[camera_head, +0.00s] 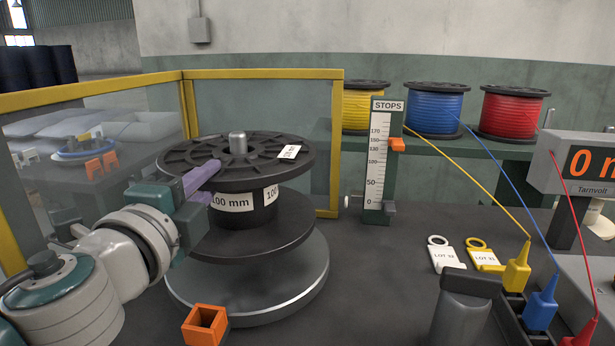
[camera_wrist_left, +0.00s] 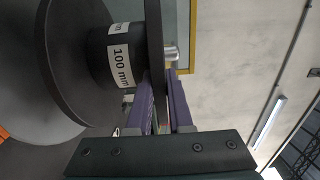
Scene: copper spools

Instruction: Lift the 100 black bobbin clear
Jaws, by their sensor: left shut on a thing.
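The black bobbin (camera_head: 265,208) has a slotted top flange, a core with white "100 mm" labels and a plain lower flange. A metal spindle (camera_head: 238,143) shows through its top centre. The bobbin is level above a silver round platter (camera_head: 300,290); I cannot tell whether they touch. My left gripper (camera_head: 203,182) is shut on the near left rim of the top flange, one purple finger above and one below. In the left wrist view, the fingers (camera_wrist_left: 160,95) straddle the flange beside the bobbin's core (camera_wrist_left: 105,57). My right gripper is not in view.
A yellow-framed clear guard (camera_head: 262,74) stands behind and left. A STOPS scale (camera_head: 376,160) with an orange marker stands right of the bobbin. An orange block (camera_head: 205,325) lies in front. Yellow, blue (camera_head: 434,108) and red spools stand on a rear shelf.

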